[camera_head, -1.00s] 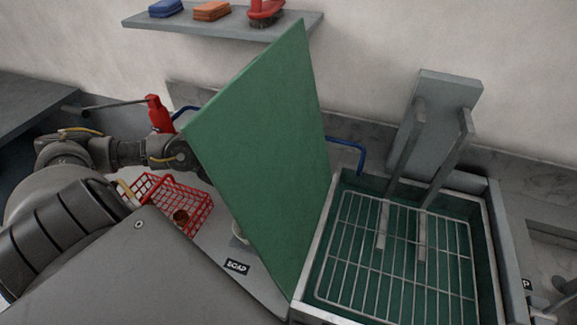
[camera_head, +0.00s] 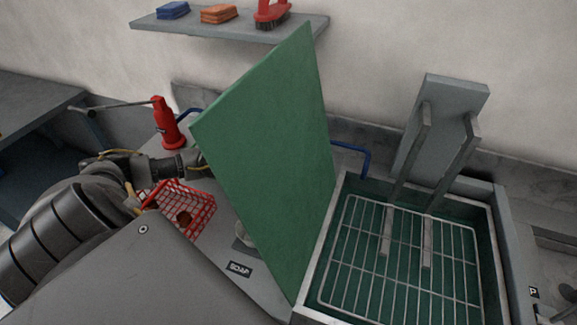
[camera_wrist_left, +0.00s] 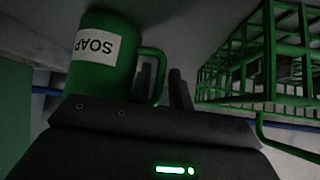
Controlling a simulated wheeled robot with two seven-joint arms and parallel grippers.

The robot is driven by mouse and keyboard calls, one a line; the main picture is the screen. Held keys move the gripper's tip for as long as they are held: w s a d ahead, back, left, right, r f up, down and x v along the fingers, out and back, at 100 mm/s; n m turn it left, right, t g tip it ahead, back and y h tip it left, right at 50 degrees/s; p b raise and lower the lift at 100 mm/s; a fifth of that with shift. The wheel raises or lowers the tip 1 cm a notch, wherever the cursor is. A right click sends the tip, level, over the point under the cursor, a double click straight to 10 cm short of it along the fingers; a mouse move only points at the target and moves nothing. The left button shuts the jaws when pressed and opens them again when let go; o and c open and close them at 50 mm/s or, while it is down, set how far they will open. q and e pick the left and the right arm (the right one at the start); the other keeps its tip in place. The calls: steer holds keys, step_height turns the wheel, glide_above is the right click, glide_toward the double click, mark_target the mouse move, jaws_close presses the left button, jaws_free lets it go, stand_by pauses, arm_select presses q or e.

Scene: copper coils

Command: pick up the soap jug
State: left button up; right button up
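The soap jug (camera_wrist_left: 103,58) is green with a white SOAP label and a loop handle in the left wrist view. It looks tilted there because of the camera's turn. My left gripper (camera_wrist_left: 163,82) has its fingers apart, one seen through the handle loop and one just outside it. Contact with the handle cannot be told. In the head view the green panel (camera_head: 270,150) hides my left gripper and most or all of the jug. My right gripper is not in view.
A red wire basket (camera_head: 201,207) stands left of the panel; a wire basket also shows beside the jug in the left wrist view (camera_wrist_left: 240,75). A red bottle (camera_head: 167,125) stands behind my left arm. A sink with a wire rack (camera_head: 397,255) is at right.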

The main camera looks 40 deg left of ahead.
arm_select(q)
steer(key=shift+w+f, duration=0.25)
steer(key=shift+s+r, duration=0.1)
steer(key=shift+c, duration=0.3)
jaws_close()
steer(key=shift+r, duration=0.1)
